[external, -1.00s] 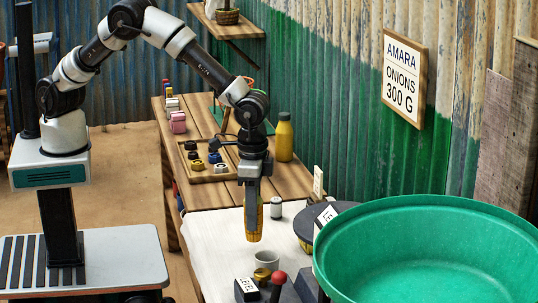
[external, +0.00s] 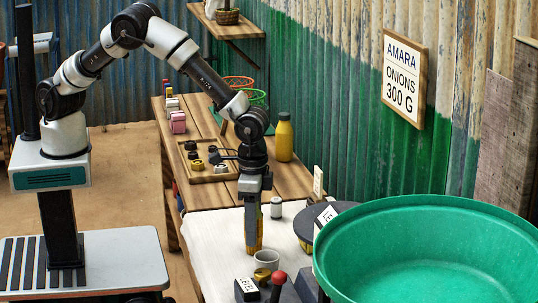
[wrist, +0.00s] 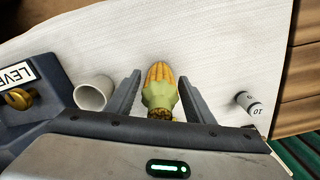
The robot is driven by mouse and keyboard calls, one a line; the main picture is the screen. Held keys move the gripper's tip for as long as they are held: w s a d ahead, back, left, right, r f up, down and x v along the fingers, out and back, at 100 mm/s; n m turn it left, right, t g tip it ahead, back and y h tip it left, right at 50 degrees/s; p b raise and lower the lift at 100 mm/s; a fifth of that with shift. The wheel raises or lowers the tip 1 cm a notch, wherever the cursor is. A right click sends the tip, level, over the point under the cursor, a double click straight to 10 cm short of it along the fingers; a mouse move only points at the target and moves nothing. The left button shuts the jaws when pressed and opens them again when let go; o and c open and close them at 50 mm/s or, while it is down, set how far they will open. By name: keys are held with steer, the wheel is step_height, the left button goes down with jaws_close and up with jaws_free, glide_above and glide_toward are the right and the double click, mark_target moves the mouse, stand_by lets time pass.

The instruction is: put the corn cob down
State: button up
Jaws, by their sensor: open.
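The yellow corn cob (external: 259,238) with its green husk is at the white cloth, partly hidden behind my gripper (external: 252,246) in the external view. In the wrist view, the cob (wrist: 160,82) lies between the two fingers of my gripper (wrist: 158,78), with a visible gap on each side. My gripper is open and low over the cloth. Whether the cob stands or leans cannot be told.
A white cup (external: 266,259) is close beside the fingers; it also shows in the wrist view (wrist: 94,93). A red-knobbed lever (external: 279,277), a small white cylinder (external: 276,207) and a large green basin (external: 430,215) are near. Clear cloth (external: 213,240) lies left.

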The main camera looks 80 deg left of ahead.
step_height(320, 180, up, 12)
steer(key=shift+r+p, duration=0.15)
steer(key=shift+p, duration=0.75)
steer(key=a+r+n+t, duration=0.1)
steer(key=a+r, duration=0.5)
steer(key=a, duration=0.6)
steer(key=a+r+n+t, duration=0.1)
steer(key=a+r, duration=0.6)
steer(key=a, duration=0.6)
steer(key=s+a+r+n+t, duration=0.15)
steer(key=s+a+r, duration=0.3)
steer(key=s, duration=0.55)
steer(key=s+a+r+n+t, duration=0.1)
steer(key=s+a+r+t, duration=0.3)
steer(key=s, duration=0.6)
step_height(320, 180, up, 12)
steer(key=g+p, duration=0.2)
steer(key=p, duration=1.2)
steer(key=shift+a+r, duration=0.2)
steer(key=shift+a, duration=0.05)
